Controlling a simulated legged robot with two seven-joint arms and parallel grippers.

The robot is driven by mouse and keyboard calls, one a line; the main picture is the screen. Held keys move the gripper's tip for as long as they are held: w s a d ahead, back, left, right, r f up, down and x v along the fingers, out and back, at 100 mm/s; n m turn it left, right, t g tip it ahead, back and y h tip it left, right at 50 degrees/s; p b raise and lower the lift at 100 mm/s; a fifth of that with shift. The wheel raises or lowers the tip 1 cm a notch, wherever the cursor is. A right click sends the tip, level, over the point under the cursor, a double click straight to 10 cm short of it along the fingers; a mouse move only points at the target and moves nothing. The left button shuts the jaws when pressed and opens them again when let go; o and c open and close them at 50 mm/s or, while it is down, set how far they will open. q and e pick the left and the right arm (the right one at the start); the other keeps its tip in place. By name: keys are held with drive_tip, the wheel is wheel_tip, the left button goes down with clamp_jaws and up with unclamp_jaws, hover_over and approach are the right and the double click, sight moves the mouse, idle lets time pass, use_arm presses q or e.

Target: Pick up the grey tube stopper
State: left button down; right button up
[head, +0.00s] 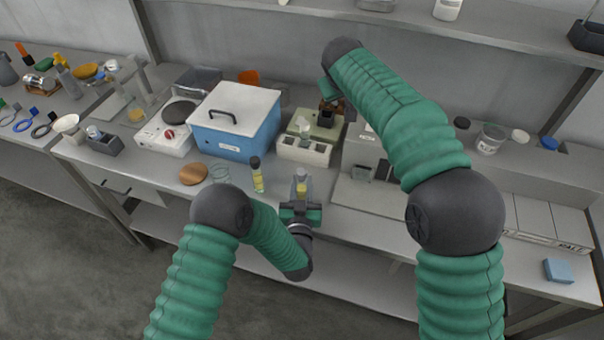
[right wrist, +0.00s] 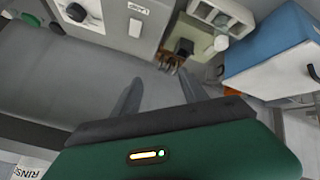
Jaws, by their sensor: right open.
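I cannot pick out the grey tube stopper with certainty. Small brownish-grey pieces (right wrist: 170,66) stand beyond my right fingertips in the right wrist view, too small to name. A yellow-filled tube with a dark cap (head: 256,174) stands upright on the bench in the head view. My right gripper (right wrist: 158,92) is open with nothing between its fingers; in the head view its arm reaches over to the back of the bench and its fingers are hard to see. My left gripper (head: 300,212) is at the bench's front edge, just in front of a flask with yellow contents (head: 301,186); its fingers are unclear.
A blue box with a white lid (head: 236,112) stands left of a pale stirrer unit (head: 305,150). A hotplate (head: 168,132), a cork disc (head: 193,174) and a glass dish (head: 219,173) are further left. A shelf (head: 480,45) overhangs the back. A blue block (head: 558,270) lies far right.

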sight(302, 171)
drive_tip(key=s+a+f+n+g+y, duration=0.25)
drive_tip(key=s+a+g, duration=0.45)
drive_tip(key=s+a, duration=0.5)
drive_tip(key=shift+y, duration=0.25)
drive_tip(key=f, duration=0.7)
drive_tip(key=d+f, duration=0.1)
drive_tip(key=f, duration=0.3)
drive_tip(key=shift+s+f, duration=0.15)
drive_tip(key=shift+f, duration=0.05)
clamp_jaws()
